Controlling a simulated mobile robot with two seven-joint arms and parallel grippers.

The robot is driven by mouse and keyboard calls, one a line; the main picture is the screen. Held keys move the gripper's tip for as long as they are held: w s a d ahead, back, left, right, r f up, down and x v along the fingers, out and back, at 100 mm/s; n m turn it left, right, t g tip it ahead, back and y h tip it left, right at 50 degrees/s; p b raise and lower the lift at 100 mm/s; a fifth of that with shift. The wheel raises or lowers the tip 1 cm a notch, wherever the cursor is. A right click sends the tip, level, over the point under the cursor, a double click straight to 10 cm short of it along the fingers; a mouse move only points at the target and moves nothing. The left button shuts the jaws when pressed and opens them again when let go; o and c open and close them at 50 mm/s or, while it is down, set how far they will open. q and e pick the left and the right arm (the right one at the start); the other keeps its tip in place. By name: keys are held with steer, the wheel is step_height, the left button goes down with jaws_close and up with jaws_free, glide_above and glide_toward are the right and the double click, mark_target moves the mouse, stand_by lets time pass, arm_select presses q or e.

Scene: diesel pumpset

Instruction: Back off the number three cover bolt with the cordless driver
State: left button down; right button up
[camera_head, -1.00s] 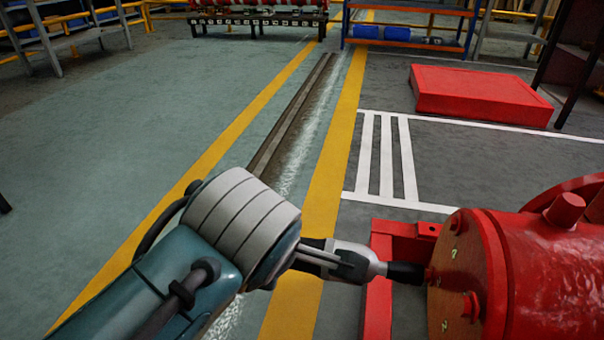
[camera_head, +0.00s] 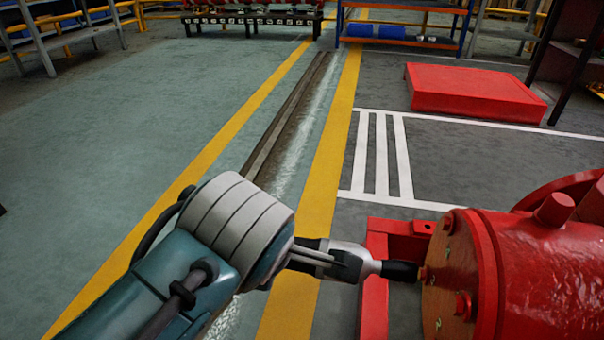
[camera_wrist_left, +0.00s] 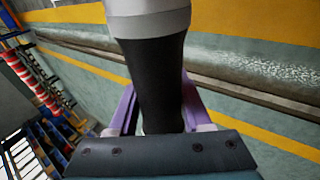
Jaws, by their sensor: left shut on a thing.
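The cordless driver (camera_head: 352,260) has a silver-grey body and a black nose (camera_head: 398,271). My left gripper (camera_head: 325,257) is shut on it; in the left wrist view the fingers (camera_wrist_left: 157,108) stand either side of its black grip (camera_wrist_left: 160,75). The driver lies nearly level, its nose pointing right at a red bolt (camera_head: 424,274) on the left rim of the round cover (camera_head: 447,285). The nose end meets or nearly meets the bolt head; contact is not clear. Another bolt (camera_head: 463,305) shows lower on the cover. The bolt's number is not readable. My right gripper is out of view.
The red pump body (camera_head: 540,265) fills the lower right, with a red frame (camera_head: 376,290) beneath the driver. A low red block (camera_head: 470,92) lies on the floor behind. Open floor (camera_head: 130,130) spreads to the left; racks stand at the back.

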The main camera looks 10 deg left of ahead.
arm_select(q)
steer(key=shift+d, duration=0.45)
stand_by(0.4)
steer(key=shift+a+r, duration=0.1)
steer(key=shift+a, duration=0.1)
